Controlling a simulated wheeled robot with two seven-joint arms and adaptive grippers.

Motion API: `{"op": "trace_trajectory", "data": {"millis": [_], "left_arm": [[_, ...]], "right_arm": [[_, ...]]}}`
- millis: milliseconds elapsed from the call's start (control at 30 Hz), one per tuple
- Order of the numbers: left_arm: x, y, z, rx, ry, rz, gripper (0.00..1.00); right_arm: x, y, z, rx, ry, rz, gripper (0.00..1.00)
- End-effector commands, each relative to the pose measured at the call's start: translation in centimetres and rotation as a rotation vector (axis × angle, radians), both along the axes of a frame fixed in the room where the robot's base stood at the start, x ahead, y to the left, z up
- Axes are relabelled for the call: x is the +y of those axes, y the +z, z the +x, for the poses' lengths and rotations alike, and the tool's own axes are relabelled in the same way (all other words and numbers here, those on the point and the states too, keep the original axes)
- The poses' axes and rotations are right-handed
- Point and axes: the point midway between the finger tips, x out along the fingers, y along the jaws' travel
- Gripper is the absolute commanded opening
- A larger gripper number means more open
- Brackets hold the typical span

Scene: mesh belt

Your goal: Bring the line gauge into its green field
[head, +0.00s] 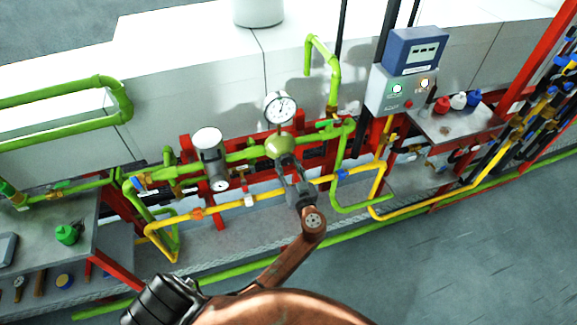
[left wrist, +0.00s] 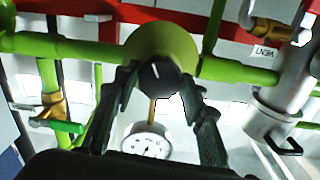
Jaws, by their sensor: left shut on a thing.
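The line gauge (head: 280,108) is a round white dial on a stem above a green ball-shaped valve body (head: 279,146). Its dark needle shows, but the green field is too small to make out. The gauge also appears in the left wrist view (left wrist: 147,142), below the green body (left wrist: 165,45). My left gripper (head: 287,163) is at the front of this body. In the left wrist view its two fingers (left wrist: 158,82) are shut around a black round knob (left wrist: 157,76) with a white mark. My right gripper is not in view.
Green and yellow pipes (head: 262,196) run along a red frame. A grey cylinder (head: 209,152) stands left of the gauge. A control box (head: 400,88) with lit lamps is at the right. Metal benches (head: 70,222) stand at the left and right. The grey floor (head: 450,260) in front is clear.

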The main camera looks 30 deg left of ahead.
Motion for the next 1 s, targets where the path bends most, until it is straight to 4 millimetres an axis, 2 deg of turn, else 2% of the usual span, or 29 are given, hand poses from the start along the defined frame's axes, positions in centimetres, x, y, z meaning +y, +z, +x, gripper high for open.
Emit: {"op": "trace_trajectory", "data": {"millis": [400,933,967,1000], "left_arm": [[0.09,-0.13,-0.07,0.155,0.002,0.131,0.14],[0.11,-0.09,-0.08,0.178,0.002,0.149,0.14],[0.11,-0.09,-0.08,0.178,0.002,0.149,0.39],[0.11,-0.09,-0.08,0.177,0.002,0.148,0.42]], "right_arm": [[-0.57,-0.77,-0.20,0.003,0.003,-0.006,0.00],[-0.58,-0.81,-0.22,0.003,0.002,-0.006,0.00],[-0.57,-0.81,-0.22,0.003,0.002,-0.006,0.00],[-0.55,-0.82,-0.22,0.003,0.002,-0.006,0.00]]}}
